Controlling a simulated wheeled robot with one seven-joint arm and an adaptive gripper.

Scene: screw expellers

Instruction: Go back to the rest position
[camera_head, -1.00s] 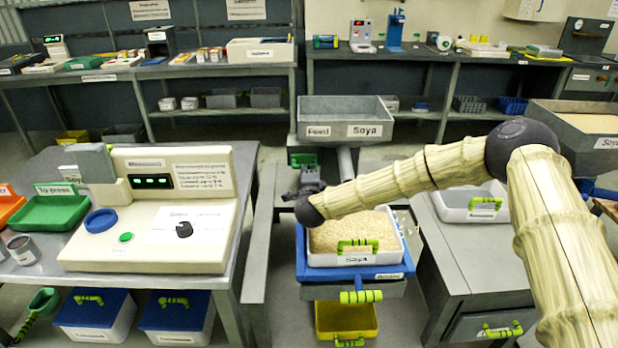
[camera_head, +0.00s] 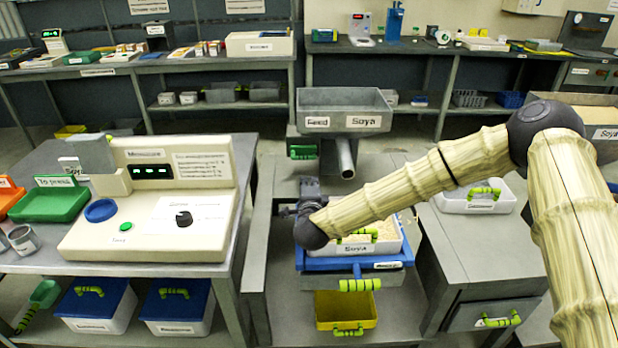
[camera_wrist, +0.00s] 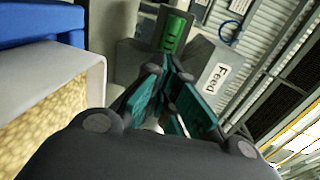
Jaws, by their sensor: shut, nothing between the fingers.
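My gripper (camera_head: 309,188) is just in front of and below the feed hopper (camera_head: 343,100), left of the white Soya tub (camera_head: 357,249). In the wrist view the teal-padded fingers (camera_wrist: 172,85) are shut with nothing between them. They point toward the grey hopper (camera_wrist: 222,72) marked Feed and a green part (camera_wrist: 172,35) beside it. My wrist and forearm cross in front of the Soya tub and hide part of its grain. The tub's white wall and grain show close at the left of the wrist view (camera_wrist: 95,75).
The tub sits on a blue tray (camera_head: 350,264), with a yellow bin (camera_head: 344,312) beneath. The control-panel table (camera_head: 215,262) stands to the left. A grey cabinet (camera_head: 480,262) with a white tub (camera_head: 478,203) on it stands to the right. The hopper's spout (camera_head: 346,158) hangs ahead.

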